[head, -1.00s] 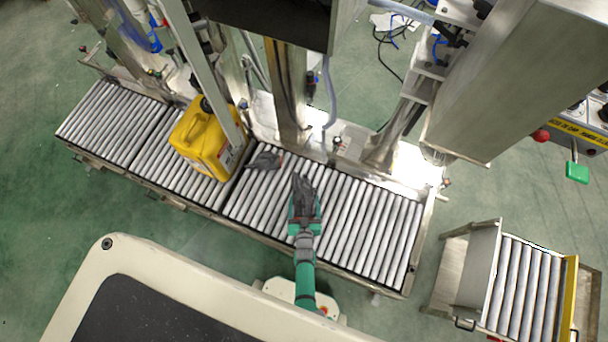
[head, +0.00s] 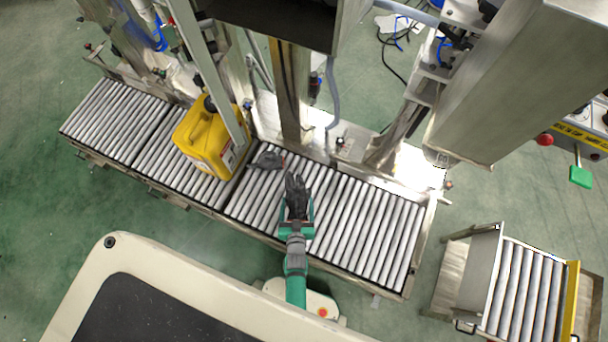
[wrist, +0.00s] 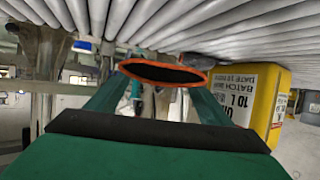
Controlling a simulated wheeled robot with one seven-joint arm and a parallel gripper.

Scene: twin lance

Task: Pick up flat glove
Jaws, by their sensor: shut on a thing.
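A flat dark glove (head: 296,193) with spread fingers is at my gripper (head: 296,212) above the roller conveyor in the head view. In the wrist view my gripper (wrist: 160,85) is shut on the glove, whose orange-rimmed dark cuff opening (wrist: 165,73) shows between the green fingers. The glove's fingers are hidden there. A second dark glove-like item (head: 268,159) lies crumpled on the rollers to the left, near the yellow canister.
The roller conveyor (head: 370,225) runs beneath. A yellow canister (head: 205,143) stands on it to the left, also seen in the wrist view (wrist: 262,98). Metal posts (head: 290,90) and machinery rise behind. A separate roller cart (head: 520,290) stands at the right.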

